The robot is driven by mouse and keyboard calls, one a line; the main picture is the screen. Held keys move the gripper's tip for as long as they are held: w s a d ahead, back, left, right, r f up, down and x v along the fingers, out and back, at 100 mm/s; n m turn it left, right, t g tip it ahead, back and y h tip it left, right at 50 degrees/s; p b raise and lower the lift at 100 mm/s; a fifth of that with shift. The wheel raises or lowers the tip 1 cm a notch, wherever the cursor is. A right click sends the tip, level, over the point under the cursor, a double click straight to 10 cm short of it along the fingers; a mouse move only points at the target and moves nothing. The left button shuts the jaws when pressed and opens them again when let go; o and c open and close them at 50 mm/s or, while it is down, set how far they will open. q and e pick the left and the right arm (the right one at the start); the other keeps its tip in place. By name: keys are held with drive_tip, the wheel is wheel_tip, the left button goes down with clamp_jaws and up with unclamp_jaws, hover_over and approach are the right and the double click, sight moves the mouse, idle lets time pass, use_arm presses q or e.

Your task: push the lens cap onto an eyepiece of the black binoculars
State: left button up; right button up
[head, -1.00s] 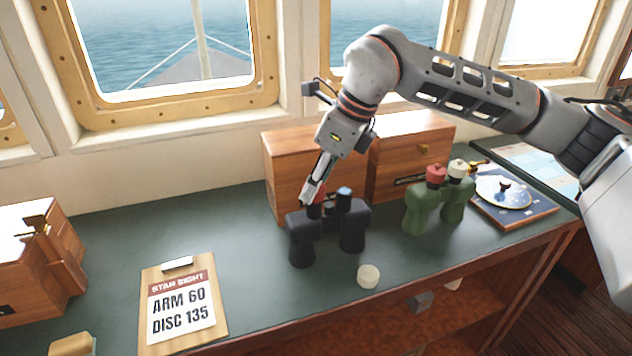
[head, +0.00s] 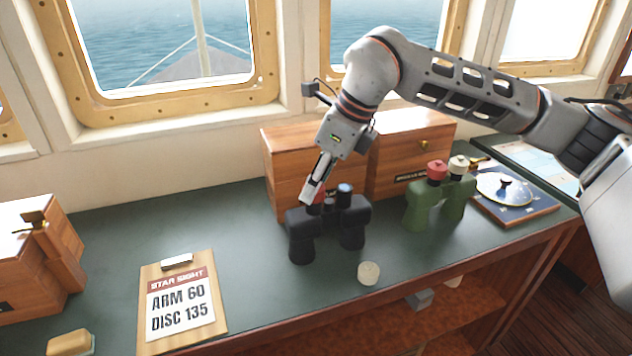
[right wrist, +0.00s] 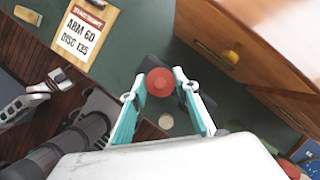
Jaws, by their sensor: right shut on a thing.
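The black binoculars (head: 352,220) stand upright on the green desk top. Their right eyepiece (head: 344,189) is bare, with a bluish lens. My right gripper (head: 312,194) is at the top of their left barrel, shut on a red lens cap (right wrist: 160,82). The cap shows between the fingertips in the right wrist view, with the dark binoculars below it. In the head view only a little red shows behind the fingers. The left eyepiece is hidden, so I cannot tell whether the cap is seated on it. My left gripper is not in view.
Green binoculars (head: 420,206) with a red and a whitish cap stand to the right. A loose whitish cap (head: 368,273) lies in front. Wooden boxes (head: 290,160) stand close behind. A clipboard (head: 180,300) lies at the left, with clear desk between.

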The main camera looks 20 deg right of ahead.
drive_tip(key=shift+f, duration=0.3)
idle(0.5)
idle(0.4)
drive_tip(key=o, duration=0.8)
drive_tip(key=o, duration=0.4)
drive_tip(key=shift+r, duration=0.15)
